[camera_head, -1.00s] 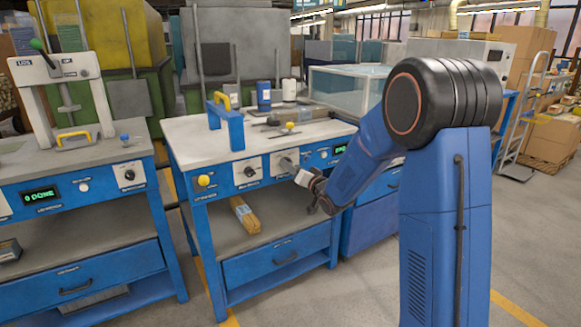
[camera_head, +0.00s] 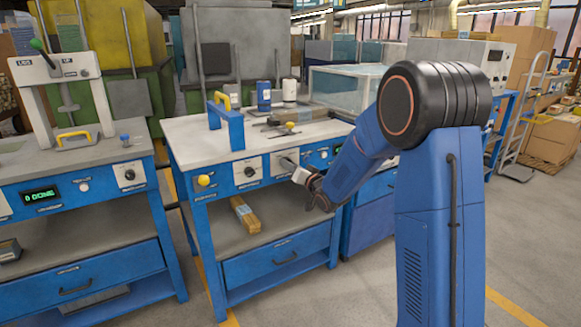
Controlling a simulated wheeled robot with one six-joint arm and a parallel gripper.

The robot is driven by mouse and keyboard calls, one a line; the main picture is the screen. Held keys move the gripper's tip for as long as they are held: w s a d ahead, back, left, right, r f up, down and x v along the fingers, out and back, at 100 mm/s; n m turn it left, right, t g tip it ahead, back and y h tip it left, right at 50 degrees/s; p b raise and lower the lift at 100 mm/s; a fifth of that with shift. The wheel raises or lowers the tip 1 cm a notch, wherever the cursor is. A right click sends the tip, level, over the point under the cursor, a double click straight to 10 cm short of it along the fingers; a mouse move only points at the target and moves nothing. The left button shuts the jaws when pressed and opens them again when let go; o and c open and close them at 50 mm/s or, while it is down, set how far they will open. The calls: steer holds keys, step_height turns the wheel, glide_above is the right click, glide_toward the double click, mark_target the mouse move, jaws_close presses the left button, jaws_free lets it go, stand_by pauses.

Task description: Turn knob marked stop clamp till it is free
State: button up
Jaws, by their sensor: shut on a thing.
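My gripper (camera_head: 291,167) is at the front panel of the blue workbench (camera_head: 222,172), at the right-hand white knob plate (camera_head: 276,163). It is shut on the knob there, which the fingers hide. The plate's label is too small to read, so I cannot confirm the stop clamp marking. A second plate with a black knob (camera_head: 248,172) is to the left, clear of the gripper. A yellow button (camera_head: 204,180) is further left. A green display (camera_head: 339,149) is to the right, partly behind my arm.
A blue frame with a yellow handle (camera_head: 225,124) stands on the bench top. Another bench (camera_head: 78,200) is to the left.

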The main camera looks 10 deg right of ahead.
steer(key=shift+f+n, duration=0.1)
steer(key=shift+n, duration=8.7)
steer(key=shift+a, duration=0.1)
steer(key=o, duration=1)
steer(key=shift+s, duration=0.1)
steer(key=shift+o, duration=0.2)
steer(key=v, duration=1.7)
steer(key=shift+s, duration=0.15)
